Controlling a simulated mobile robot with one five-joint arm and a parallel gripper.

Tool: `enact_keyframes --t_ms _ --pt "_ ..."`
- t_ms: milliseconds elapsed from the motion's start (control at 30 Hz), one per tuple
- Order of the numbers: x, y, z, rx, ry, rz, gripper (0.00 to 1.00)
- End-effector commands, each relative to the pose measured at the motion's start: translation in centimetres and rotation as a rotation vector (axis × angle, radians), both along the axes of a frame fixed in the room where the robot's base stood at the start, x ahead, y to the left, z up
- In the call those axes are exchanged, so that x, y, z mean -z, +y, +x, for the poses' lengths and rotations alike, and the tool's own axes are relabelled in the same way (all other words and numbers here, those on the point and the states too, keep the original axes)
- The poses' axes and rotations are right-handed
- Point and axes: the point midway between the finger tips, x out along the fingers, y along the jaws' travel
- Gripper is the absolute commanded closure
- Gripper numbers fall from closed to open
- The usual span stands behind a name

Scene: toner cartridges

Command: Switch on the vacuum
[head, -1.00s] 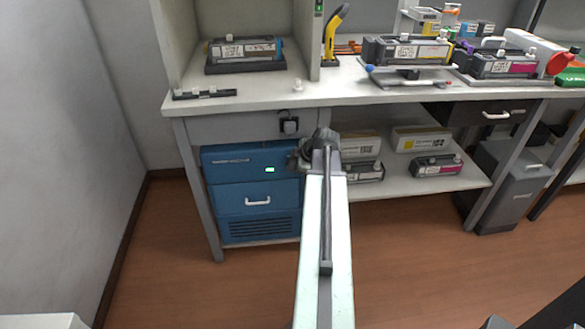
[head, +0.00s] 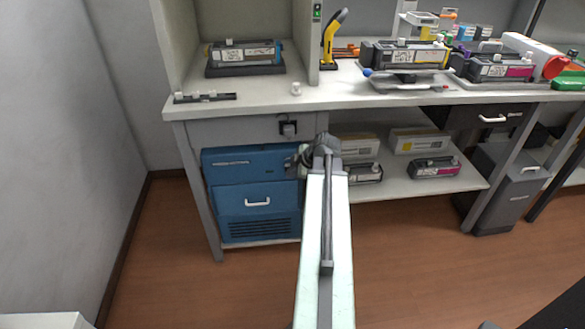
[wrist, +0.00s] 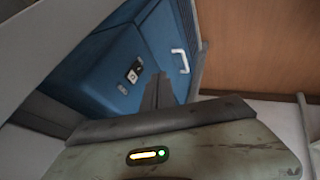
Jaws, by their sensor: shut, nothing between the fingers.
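The blue cabinet-like unit (head: 225,203), seemingly the vacuum, stands under the bench at left, with a white handle and a vent grille. In the wrist view the blue unit (wrist: 98,68) shows a small dark control panel (wrist: 134,72) with pale parts; their setting is too small to read. My gripper (head: 294,160) is at the unit's upper right edge in the head view, partly hidden by my arm. In the wrist view my gripper (wrist: 158,90) is shut and empty, pointing at the blue unit beside the panel. I cannot tell whether it touches.
A small dark fitting with a grey part (head: 288,129) is on the bench's front edge above the unit. The bench top (head: 240,98) carries toner cartridges and tools. A lower shelf (head: 410,187) at right holds more cartridges. The wooden floor (head: 170,235) in front is clear.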

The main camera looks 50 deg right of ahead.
Motion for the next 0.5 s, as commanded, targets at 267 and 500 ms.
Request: enact_keyframes --t_ms 267,500 --pt "-6.8 0.1 -4.3 0.005 0.001 0.0 1.0" --pt "-8.3 0.1 -5.8 0.001 0.001 0.001 1.0"
